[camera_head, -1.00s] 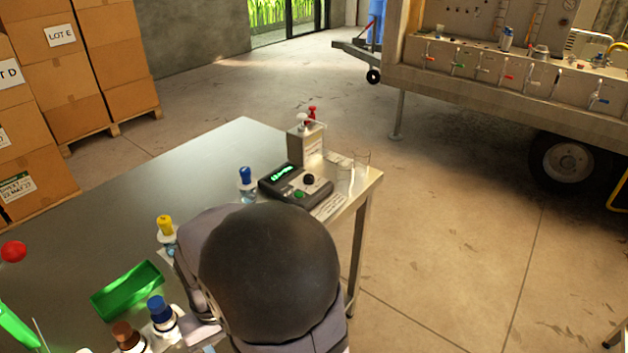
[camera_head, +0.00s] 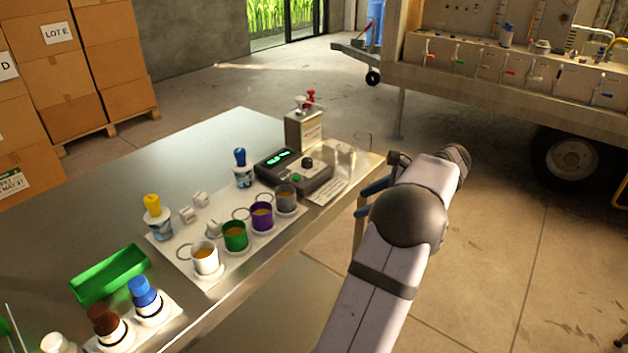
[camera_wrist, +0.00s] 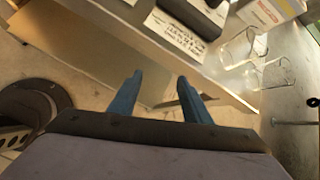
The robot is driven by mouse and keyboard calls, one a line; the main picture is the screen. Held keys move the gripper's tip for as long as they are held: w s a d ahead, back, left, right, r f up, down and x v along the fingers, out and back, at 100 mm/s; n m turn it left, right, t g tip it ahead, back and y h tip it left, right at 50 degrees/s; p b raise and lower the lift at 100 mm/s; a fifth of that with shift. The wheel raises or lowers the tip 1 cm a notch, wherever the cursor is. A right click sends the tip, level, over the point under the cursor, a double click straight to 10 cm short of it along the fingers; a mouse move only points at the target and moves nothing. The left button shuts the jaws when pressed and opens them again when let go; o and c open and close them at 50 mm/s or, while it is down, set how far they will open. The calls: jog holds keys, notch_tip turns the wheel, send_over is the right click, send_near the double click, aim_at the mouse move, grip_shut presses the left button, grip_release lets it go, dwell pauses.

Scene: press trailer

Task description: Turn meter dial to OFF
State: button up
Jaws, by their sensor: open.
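The meter (camera_head: 293,171) is a dark box with a lit green display, a green button and a black dial (camera_head: 308,163). It stands near the right end of the steel table. I cannot read the dial's setting. In the wrist view only an edge of the meter (camera_wrist: 195,15) shows at the top, and its dial is not clearly visible. My gripper (camera_head: 366,198) is off the table's right front edge, apart from the meter. In the wrist view its blue fingers (camera_wrist: 160,88) are spread with nothing between them.
A printed card (camera_head: 328,191) and clear beakers (camera_head: 345,158) lie between the meter and the table's edge. A dispenser box (camera_head: 304,130) stands behind. Several coloured cups, including a purple cup (camera_head: 262,215), line the table's front. The floor at right is open.

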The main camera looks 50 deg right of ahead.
jog(key=w+d+r+t, duration=0.2)
jog(key=w+r+t, duration=0.2)
jog(key=r+t, duration=0.15)
jog(key=m+t+h+p, duration=0.1)
jog(key=m+t+p, duration=0.2)
jog(key=m+t, duration=0.1)
send_near(311, 163)
jog(key=shift+w+r, duration=0.45)
jog(key=shift+w, duration=0.1)
jog(key=shift+w+f+m, duration=0.3)
jog(key=shift+f+m, duration=0.1)
jog(key=shift+m, duration=0.1)
jog(key=shift+w+d+p, duration=0.15)
jog(key=shift+w+p, duration=0.35)
jog(key=shift+w, duration=3.15)
jog(key=c, duration=1)
